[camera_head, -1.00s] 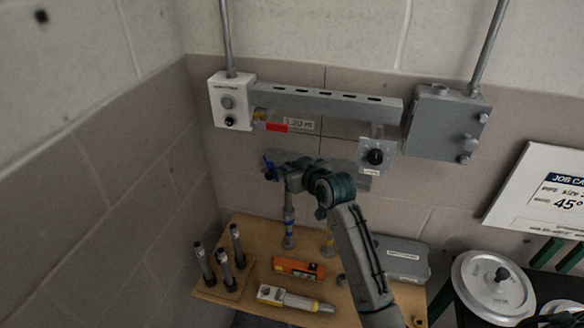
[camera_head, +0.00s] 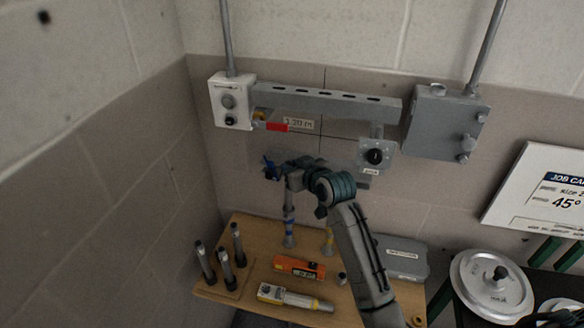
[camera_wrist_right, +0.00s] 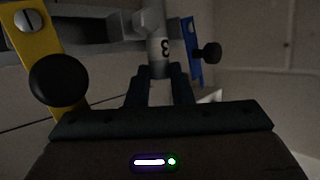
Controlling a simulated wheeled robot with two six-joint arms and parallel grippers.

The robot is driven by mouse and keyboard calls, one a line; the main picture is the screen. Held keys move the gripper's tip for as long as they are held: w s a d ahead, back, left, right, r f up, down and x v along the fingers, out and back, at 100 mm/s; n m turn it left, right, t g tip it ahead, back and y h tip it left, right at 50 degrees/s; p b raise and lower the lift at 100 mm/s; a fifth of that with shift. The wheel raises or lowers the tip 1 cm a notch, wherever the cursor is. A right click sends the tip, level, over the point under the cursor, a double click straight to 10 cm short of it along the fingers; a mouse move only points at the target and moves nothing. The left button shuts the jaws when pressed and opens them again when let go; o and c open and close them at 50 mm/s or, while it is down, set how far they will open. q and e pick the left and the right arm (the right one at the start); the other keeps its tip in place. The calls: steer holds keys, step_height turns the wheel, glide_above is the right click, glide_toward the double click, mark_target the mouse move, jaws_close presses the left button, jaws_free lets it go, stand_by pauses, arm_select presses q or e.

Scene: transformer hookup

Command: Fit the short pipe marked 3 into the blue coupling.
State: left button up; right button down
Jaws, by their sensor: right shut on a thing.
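My right gripper (camera_wrist_right: 160,88) is shut on the short grey pipe marked 3 (camera_wrist_right: 159,52), which stands upright between the fingers in the right wrist view. The blue coupling (camera_wrist_right: 193,55), with a black knob (camera_wrist_right: 208,53), shows just right of the pipe. The pipe's upper end runs up towards grey parts; I cannot tell whether it sits inside the coupling. In the head view my right gripper (camera_head: 282,174) is by the wall below the white box, with the blue coupling (camera_head: 270,168) at its tip. The pipe is hard to make out there. My left gripper is not in view.
A yellow bracket with a black knob (camera_wrist_right: 58,80) is close left in the wrist view. The wooden table (camera_head: 240,222) below carries upright rods (camera_head: 204,262), an orange tool (camera_head: 299,268), a yellow-grey tool (camera_head: 295,298) and a grey case (camera_head: 403,257). A grey trunking (camera_head: 325,104) runs above.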

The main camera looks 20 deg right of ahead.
steer(key=shift+f, duration=0.1)
stand_by(0.7)
steer(key=c, duration=1.2)
jaws_free()
steer(key=shift+f, duration=0.15)
steer(key=r, duration=0.5)
steer(key=shift+w+d, duration=0.2)
steer(key=shift+w, duration=0.05)
